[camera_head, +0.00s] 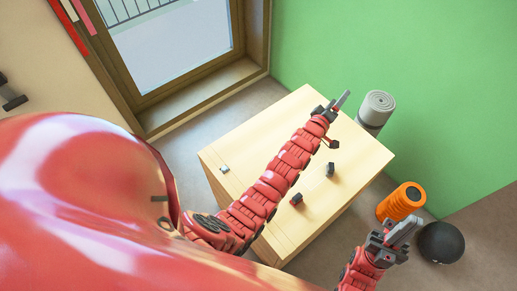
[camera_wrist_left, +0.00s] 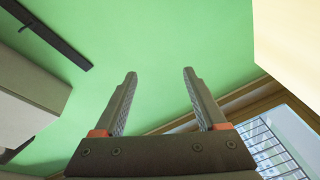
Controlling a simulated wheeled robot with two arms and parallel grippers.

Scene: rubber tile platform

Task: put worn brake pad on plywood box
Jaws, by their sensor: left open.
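The plywood box (camera_head: 240,145) is a large pale wooden block with a flat top, in the middle of the head view. Small dark pieces lie on its top: a grey-black one (camera_head: 330,169) and a dark one with reddish parts (camera_head: 296,199). I cannot tell which, if any, is the worn brake pad. My left gripper (camera_head: 341,101) is above the box's far corner; the left wrist view shows its jaws (camera_wrist_left: 160,100) apart and empty, facing the green wall. My right gripper (camera_head: 403,233) is right of the box, its jaw gap unclear.
A small grey piece (camera_head: 224,169) lies near the box's left edge. A rolled grey mat (camera_head: 377,108) stands behind the box. An orange roller (camera_head: 401,202) and a black ball (camera_head: 441,242) are on the floor at right. A green wall (camera_head: 430,90) closes the back.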

